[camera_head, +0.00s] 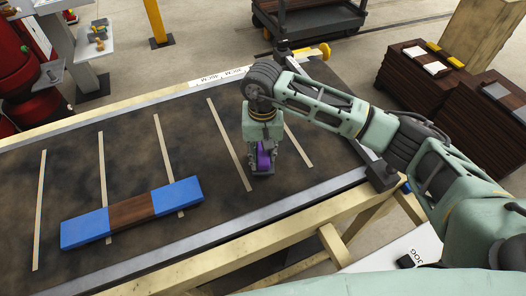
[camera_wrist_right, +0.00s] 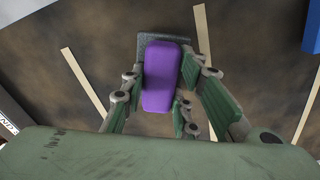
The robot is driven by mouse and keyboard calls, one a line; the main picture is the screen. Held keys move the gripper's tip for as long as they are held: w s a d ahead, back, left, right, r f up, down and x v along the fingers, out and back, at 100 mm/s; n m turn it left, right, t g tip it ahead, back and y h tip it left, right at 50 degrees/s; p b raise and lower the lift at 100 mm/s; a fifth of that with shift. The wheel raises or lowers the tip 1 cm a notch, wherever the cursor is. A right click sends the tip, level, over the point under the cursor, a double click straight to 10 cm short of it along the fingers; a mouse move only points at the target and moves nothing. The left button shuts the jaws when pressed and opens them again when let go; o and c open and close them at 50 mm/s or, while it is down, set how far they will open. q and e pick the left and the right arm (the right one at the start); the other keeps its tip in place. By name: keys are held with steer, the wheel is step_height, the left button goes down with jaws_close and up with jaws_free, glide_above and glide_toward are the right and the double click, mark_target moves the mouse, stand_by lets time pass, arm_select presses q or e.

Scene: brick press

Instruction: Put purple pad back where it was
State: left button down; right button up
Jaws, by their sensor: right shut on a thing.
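The purple pad (camera_head: 264,157) is between the fingers of my right gripper (camera_head: 263,163), which points down over the dark tabletop. In the right wrist view the purple pad (camera_wrist_right: 169,75) is a rounded block with a grey flat part (camera_wrist_right: 150,50) at its far end. The fingers of my right gripper (camera_wrist_right: 160,95) are shut on its sides. I cannot tell whether the pad touches the table. My left gripper is not in view.
A bar with blue ends and a brown middle (camera_head: 131,210) lies at the left on the dark table (camera_head: 75,160). Pale strips (camera_head: 228,145) cross the table. A metal rail (camera_head: 230,220) runs along its near edge. Brown stacks (camera_head: 415,80) stand beyond at the right.

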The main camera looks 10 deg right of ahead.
steer(key=shift+f+p, duration=0.3)
steer(key=shift+f, duration=0.5)
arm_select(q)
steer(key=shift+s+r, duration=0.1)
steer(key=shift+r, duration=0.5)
arm_select(e)
steer(key=shift+f, duration=0.1)
steer(key=shift+f+b, duration=0.15)
steer(key=shift+b, duration=0.15)
steer(key=o, duration=1)
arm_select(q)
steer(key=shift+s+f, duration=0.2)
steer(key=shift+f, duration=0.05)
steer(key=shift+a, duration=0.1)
